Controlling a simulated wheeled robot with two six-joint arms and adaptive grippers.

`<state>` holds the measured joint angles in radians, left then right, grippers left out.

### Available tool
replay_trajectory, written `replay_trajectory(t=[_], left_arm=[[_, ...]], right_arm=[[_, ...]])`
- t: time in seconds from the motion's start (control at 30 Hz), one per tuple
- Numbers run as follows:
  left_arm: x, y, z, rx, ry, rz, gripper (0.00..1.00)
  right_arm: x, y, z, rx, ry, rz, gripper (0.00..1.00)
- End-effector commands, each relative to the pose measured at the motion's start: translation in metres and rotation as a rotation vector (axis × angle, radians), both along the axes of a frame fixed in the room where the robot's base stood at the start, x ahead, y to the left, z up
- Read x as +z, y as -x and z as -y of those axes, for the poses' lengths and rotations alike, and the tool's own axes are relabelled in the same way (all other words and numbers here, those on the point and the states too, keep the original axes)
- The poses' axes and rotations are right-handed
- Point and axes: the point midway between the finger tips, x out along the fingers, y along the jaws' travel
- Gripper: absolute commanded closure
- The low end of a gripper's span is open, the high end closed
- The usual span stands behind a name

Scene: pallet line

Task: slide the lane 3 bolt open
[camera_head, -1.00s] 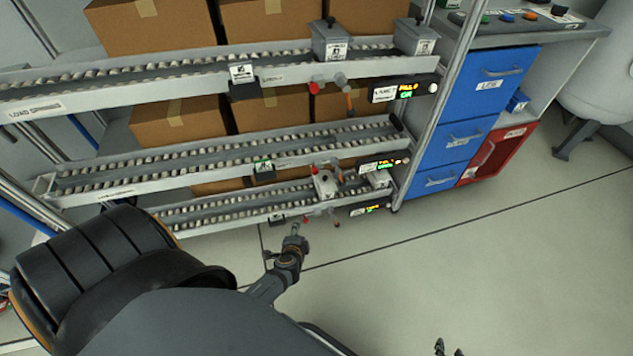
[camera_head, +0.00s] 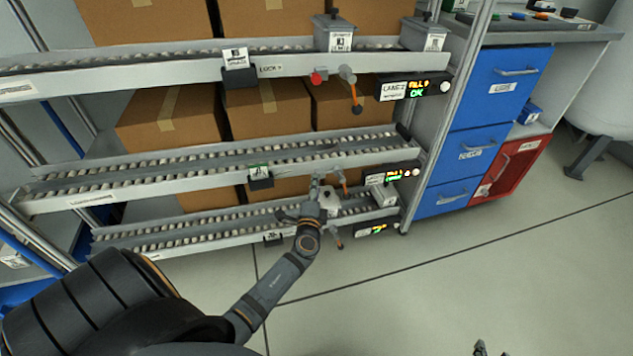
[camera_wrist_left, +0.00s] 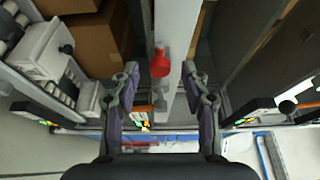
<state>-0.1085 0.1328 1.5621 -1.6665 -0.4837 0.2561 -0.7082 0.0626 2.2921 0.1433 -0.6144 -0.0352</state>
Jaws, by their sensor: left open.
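My left gripper (camera_head: 312,200) is at the right part of the middle roller lane (camera_head: 110,195) in the head view, covering most of the bolt there. In the left wrist view my left gripper (camera_wrist_left: 160,85) is open. A red bolt knob (camera_wrist_left: 160,64) shows between its two fingers, against a pale rail (camera_wrist_left: 172,25), with a gap on each side. An orange handle (camera_head: 343,182) stands just right of the gripper in the head view. The sign on the lane above appears to read LANE 2; the middle sign (camera_head: 388,174) is too small to read surely.
The upper lane has its own red knob (camera_head: 319,77) and orange handle (camera_head: 356,98). The lowest lane (camera_head: 205,237) runs just below. Cartons stand on the lanes. Blue drawers (camera_head: 480,140) stand right. My right gripper's tips (camera_head: 492,350) show at the bottom edge. The floor in front is clear.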

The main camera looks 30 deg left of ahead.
Motion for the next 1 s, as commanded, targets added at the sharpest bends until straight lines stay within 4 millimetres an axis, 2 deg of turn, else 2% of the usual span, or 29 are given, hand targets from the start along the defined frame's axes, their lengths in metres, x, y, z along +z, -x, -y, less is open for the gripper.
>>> replay_trajectory(t=[0.1, 0.2, 0.53, 0.87, 1.0], left_arm=[[-0.001, -0.017, -0.009, 0.001, 0.0, 0.001, 0.54], [-0.001, -0.025, -0.013, 0.001, 0.0, 0.0, 0.54], [-0.001, -0.029, -0.015, 0.0, 0.0, -0.001, 0.55], [-0.001, -0.028, -0.015, 0.0, 0.0, -0.001, 1.0], [-0.001, -0.028, -0.015, 0.0, 0.001, -0.002, 1.0]], right_arm=[[0.011, -0.009, 0.001, -0.003, 0.002, 0.054, 0.6], [0.018, -0.015, 0.002, -0.006, 0.004, 0.089, 0.6], [0.022, -0.017, 0.002, -0.006, 0.005, 0.105, 0.6], [0.022, -0.017, 0.002, -0.005, 0.005, 0.104, 0.6], [0.022, -0.017, 0.002, -0.005, 0.005, 0.104, 0.6]])
